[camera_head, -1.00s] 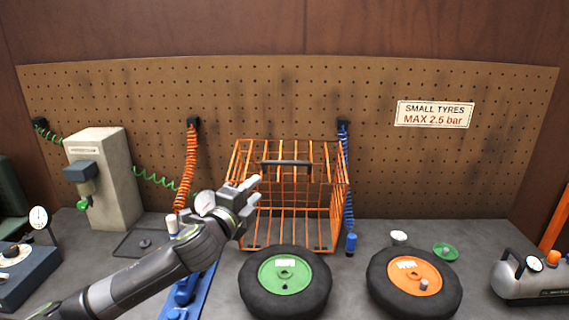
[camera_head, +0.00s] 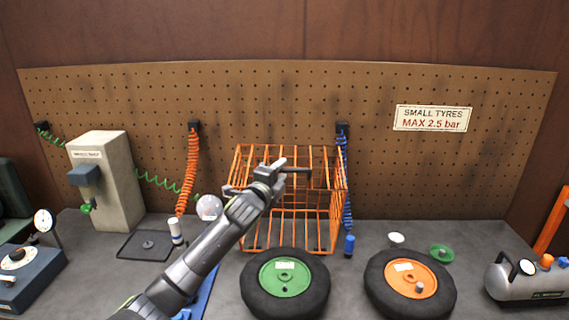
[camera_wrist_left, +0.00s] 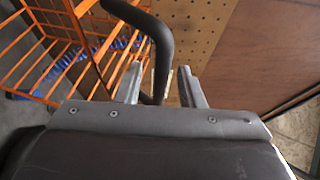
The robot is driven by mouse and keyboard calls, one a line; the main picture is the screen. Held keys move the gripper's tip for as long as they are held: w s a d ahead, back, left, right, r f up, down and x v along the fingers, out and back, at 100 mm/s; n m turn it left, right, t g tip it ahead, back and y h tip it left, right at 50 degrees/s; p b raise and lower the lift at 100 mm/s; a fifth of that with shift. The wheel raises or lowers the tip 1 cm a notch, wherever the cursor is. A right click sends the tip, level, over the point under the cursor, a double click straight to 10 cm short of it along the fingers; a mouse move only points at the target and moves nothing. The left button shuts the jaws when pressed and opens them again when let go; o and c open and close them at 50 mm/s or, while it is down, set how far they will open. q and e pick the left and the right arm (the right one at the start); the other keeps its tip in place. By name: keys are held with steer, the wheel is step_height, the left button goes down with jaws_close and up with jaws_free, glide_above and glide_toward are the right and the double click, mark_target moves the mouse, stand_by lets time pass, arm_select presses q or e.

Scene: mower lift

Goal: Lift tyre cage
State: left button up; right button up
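The orange wire tyre cage (camera_head: 318,200) stands upright on the bench against the pegboard, and its bars also fill the left of the left wrist view (camera_wrist_left: 82,38). Its dark handle (camera_head: 298,170) is at the upper front, partly hidden by my left gripper (camera_head: 277,167). In the left wrist view the handle (camera_wrist_left: 160,45) passes between the two parted fingers of my left gripper (camera_wrist_left: 160,86), with gaps visible. That gripper looks open, around the handle. My right gripper is in neither view.
A green-hubbed tyre (camera_head: 285,283) and an orange-hubbed tyre (camera_head: 410,284) lie in front of the cage. A blue hose (camera_head: 346,190) hangs close at its right, an orange hose (camera_head: 190,170) to its left. A compressor (camera_head: 527,277) is at far right.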

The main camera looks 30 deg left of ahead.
arm_select(q)
steer(key=shift+w+a+r+p, duration=0.1)
steer(key=shift+w+a+p, duration=0.1)
steer(key=shift+w, duration=0.6)
steer(key=shift+w+a+p, duration=0.1)
steer(key=shift+w+p, duration=0.05)
steer(key=shift+w, duration=0.6)
jaws_close()
steer(key=shift+d, duration=0.1)
